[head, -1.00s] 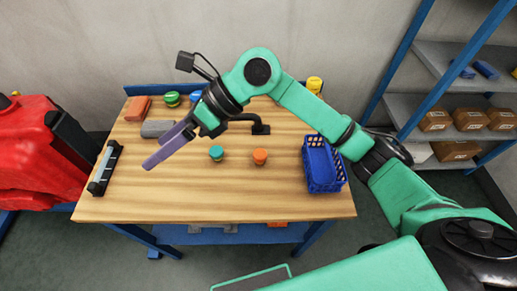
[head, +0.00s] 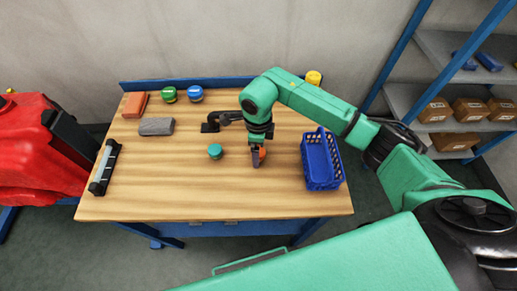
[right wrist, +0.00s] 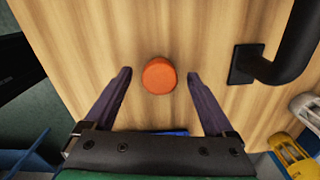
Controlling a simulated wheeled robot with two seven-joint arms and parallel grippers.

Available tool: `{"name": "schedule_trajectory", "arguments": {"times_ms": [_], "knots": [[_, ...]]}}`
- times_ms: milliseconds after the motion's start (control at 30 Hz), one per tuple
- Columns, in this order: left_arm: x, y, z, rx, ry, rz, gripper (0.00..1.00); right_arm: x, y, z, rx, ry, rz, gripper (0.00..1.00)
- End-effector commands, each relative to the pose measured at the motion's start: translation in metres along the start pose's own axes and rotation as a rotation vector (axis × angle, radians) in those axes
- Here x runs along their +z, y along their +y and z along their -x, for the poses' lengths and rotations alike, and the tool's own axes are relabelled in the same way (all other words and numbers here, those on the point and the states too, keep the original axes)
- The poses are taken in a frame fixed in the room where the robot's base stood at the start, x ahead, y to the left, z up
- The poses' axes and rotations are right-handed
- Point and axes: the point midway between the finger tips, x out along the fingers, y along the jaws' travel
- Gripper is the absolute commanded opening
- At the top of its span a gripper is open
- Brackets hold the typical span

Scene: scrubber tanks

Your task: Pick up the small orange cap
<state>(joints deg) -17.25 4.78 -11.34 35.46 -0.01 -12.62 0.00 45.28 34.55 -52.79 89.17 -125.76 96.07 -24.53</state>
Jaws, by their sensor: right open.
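The small orange cap (right wrist: 159,76) stands on the wooden table. In the right wrist view it lies between and slightly beyond the fingertips, apart from both. In the head view the cap (head: 262,153) is partly hidden behind my right gripper (head: 256,162), which points down over it. My right gripper also shows in the right wrist view (right wrist: 159,77), with its two purple fingers spread wide and nothing between them touching. My left gripper is in neither view.
A teal cap (head: 215,151) stands left of the orange one. A blue basket (head: 338,160) is to the right. A black handle (head: 212,126) is fixed behind. Green (head: 168,94) and blue (head: 195,94) lidded items, an orange block (head: 135,105) and a grey block (head: 156,127) sit farther back. The table's front is clear.

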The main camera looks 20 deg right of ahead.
Motion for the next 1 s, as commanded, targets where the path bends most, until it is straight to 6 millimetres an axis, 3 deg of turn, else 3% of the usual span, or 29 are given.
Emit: {"name": "schedule_trajectory", "arguments": {"times_ms": [100, 267, 367, 500, 533, 833, 1000], "knots": [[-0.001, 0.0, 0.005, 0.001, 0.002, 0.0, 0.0, 0.0, 0.0, -0.011, 0.0, -0.001, 0.001, 0.89], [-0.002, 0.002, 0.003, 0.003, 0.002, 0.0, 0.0, 0.001, 0.0, -0.013, -0.002, -0.002, 0.001, 0.89], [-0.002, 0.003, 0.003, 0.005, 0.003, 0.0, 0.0, 0.001, 0.0, -0.013, -0.001, -0.002, 0.001, 0.58], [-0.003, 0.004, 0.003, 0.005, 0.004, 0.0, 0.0, 0.001, 0.0, -0.013, -0.001, -0.002, 0.001, 0.05], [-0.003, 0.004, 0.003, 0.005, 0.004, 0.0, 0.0, 0.001, 0.0, -0.013, -0.001, -0.002, 0.001, 0.0], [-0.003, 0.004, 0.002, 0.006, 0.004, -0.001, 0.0, 0.001, -0.001, -0.009, -0.002, -0.003, 0.0, 0.0], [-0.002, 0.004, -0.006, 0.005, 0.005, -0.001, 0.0, 0.002, -0.001, 0.012, -0.005, -0.005, 0.002, 0.0]]}}
